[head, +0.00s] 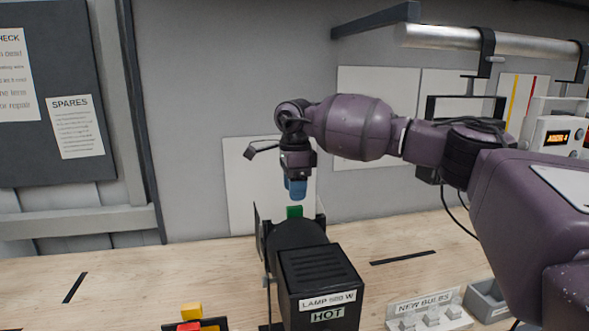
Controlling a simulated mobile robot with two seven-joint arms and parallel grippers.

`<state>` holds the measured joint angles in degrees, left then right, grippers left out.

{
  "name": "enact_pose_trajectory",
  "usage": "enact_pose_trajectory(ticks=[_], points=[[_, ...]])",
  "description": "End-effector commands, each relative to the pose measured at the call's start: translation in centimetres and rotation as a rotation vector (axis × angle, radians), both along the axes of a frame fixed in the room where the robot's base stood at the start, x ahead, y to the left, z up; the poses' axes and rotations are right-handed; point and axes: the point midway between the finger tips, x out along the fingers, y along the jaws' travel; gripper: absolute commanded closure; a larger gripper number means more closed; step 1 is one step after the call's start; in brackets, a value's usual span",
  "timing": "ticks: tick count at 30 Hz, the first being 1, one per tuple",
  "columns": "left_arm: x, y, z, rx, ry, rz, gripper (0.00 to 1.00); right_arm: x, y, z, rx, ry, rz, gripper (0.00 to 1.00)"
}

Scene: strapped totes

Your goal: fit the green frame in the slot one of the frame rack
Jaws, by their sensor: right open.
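A small green piece (294,211), which looks like the top of the green frame, shows just behind a black lamp housing (318,262). Its lower part is hidden, so I cannot tell what it rests in. My right gripper (296,190) points down with blue fingertips, open, just above the green piece. A small gap seems to lie between them. At the bottom edge, a dark holder (214,323) bears a yellow piece (191,311) and a red piece (189,327). It may be the frame rack, but it is cut off and no slot number is readable. My left gripper is not in view.
The lamp housing is labelled "LAMP 500 W" and "HOT". A "NEW BULBS" tray (428,309) and a grey bin (487,300) stand at right on the wooden bench (110,285). A metal rail (480,43) hangs above my right arm. The bench's left is mostly clear.

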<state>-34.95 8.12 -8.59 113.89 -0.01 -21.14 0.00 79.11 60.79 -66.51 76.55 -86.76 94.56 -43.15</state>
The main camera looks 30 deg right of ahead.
Motion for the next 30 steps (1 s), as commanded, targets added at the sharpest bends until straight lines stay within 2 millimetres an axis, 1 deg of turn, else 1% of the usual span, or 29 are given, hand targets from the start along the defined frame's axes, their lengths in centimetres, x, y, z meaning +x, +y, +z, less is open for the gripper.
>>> enact_pose_trajectory(ticks=[3,9,15,22,23,30], points=[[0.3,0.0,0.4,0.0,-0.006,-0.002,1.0,0.0,0.0,-1.8,0.001,0.002,0.001,0.51],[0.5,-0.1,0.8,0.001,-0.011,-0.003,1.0,0.0,0.0,-3.9,-0.001,0.001,0.0,0.51],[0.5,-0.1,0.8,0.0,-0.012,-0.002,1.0,0.0,0.0,-4.7,0.001,0.0,0.0,0.51],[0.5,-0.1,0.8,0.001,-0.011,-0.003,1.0,0.0,0.0,-4.7,0.001,0.0,0.0,0.51],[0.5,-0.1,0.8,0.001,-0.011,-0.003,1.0,0.0,0.0,-4.7,0.0,0.0,0.0,0.53],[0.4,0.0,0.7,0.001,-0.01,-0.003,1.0,0.0,0.0,-4.7,0.0,0.0,0.0,0.89]])
